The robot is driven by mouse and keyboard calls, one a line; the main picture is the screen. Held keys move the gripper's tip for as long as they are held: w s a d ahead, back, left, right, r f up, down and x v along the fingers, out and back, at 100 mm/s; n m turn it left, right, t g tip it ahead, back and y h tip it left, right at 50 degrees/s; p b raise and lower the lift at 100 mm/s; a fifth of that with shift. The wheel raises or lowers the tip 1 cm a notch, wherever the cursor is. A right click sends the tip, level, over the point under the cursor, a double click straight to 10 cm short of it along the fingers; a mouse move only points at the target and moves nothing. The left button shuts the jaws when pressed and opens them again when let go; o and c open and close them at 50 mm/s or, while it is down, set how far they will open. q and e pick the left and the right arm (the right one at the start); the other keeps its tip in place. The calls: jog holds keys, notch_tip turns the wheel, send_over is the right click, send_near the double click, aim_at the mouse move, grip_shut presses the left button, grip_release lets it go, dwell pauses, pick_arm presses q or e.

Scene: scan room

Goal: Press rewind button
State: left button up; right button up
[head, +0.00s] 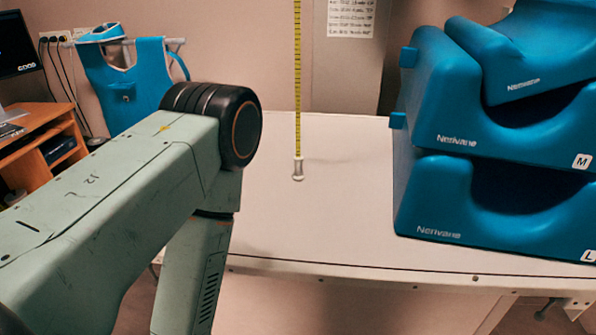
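A yellow measuring tape (298,80) runs straight up and down in the middle of the head view and leaves the picture at the top. At its lower end is a small pale grey, spool-shaped end piece (298,169), seen against the white table (330,225). I cannot tell whether it touches the table. No rewind button can be made out. My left arm comes in from the left and bends downward in front of the table; its gripper is out of the picture below. My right arm and gripper do not show.
Blue contoured cushions (445,205) are stacked on the table's right side. A blue apron-like garment (125,80) hangs on a rail at the back left, near a wooden desk (50,125) and a dark monitor (18,45). The table's middle is clear around the tape end.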

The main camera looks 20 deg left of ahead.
pick_arm(q)
grip_shut()
dwell(1.1)
